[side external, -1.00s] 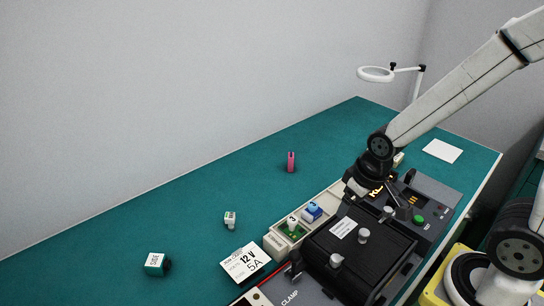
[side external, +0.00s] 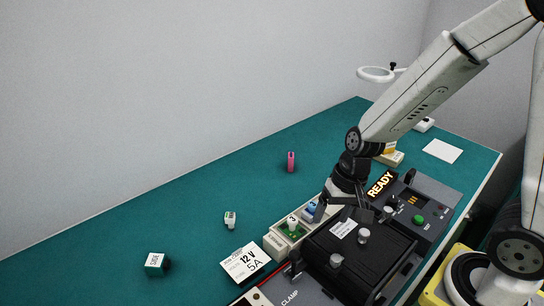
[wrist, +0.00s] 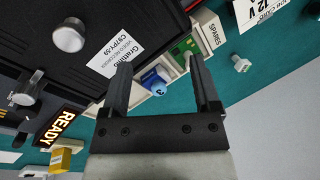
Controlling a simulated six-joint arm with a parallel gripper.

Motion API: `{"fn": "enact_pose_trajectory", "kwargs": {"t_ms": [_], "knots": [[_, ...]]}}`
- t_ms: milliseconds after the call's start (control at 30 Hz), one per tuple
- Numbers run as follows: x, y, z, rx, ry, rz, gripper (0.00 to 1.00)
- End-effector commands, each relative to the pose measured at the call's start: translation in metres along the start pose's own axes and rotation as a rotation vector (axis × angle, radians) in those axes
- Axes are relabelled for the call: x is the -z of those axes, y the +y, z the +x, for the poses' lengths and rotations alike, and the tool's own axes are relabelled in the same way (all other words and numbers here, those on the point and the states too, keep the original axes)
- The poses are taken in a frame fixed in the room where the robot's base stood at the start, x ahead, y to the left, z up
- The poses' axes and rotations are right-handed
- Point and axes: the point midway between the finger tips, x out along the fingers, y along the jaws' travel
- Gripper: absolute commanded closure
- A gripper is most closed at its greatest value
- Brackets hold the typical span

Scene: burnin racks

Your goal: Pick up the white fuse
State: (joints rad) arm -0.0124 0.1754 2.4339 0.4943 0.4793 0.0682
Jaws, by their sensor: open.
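A white-topped fuse (side external: 293,221) stands in the green section of the spares tray (side external: 273,245), next to a blue fuse (side external: 310,208). In the wrist view the blue fuse (wrist: 153,82) lies between my fingers, and the white fuse (wrist: 187,58) is partly hidden beside the right finger. My gripper (wrist: 160,63) is open and empty, pointing down above the tray. In the side view my gripper (side external: 335,205) is at the blue fuse's end of the tray and partly hides it. Another small white-and-green piece (side external: 230,219) stands alone on the green mat.
The black clamp fixture (side external: 350,250) with silver knobs is right beside the tray. A lit READY sign (side external: 381,186) is behind it. A 12 V 5A card (side external: 246,262), a pink piece (side external: 291,162) and a white-green block (side external: 156,263) are on the mat. The mat's left is mostly clear.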

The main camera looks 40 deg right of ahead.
Motion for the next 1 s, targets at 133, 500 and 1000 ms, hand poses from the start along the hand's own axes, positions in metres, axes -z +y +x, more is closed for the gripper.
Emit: {"fn": "enact_pose_trajectory", "kwargs": {"t_ms": [133,500,1000], "knots": [[0.002,-0.02,0.011,0.073,-0.073,0.187,0.21],[0.017,-0.077,0.034,0.278,-0.251,0.649,0.21],[0.073,-0.146,0.057,0.607,-0.468,1.238,0.21]]}}
